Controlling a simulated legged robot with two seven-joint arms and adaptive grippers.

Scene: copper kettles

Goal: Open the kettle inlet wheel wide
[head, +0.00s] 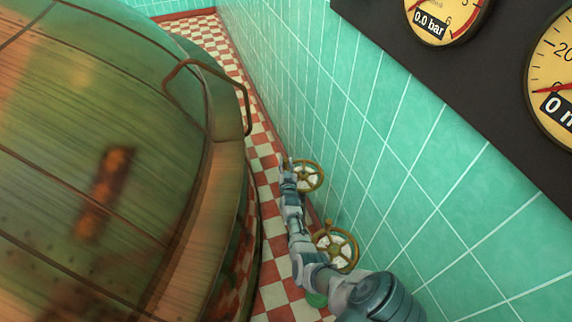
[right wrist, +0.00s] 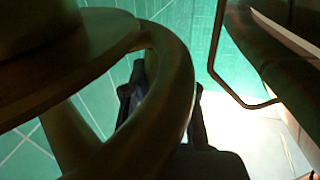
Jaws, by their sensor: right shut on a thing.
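Two brass handwheels with pale, spoked centres stand out from the green tiled wall in the head view: a far wheel (head: 308,176) and a nearer wheel (head: 337,250). No label shows which is the kettle inlet wheel. My right gripper (head: 289,163) is at the left edge of the far wheel. In the right wrist view, the wheel's curved rim (right wrist: 178,90) passes between the dark fingers, and the gripper is shut on it. The rim hides part of the fingers. My left gripper is in neither view.
The large copper kettle (head: 110,150), greenish with a handle (head: 246,105), fills the left side. A narrow strip of red and white checked floor (head: 268,180) lies between kettle and wall. A dark panel with a bar gauge (head: 440,15) hangs at upper right.

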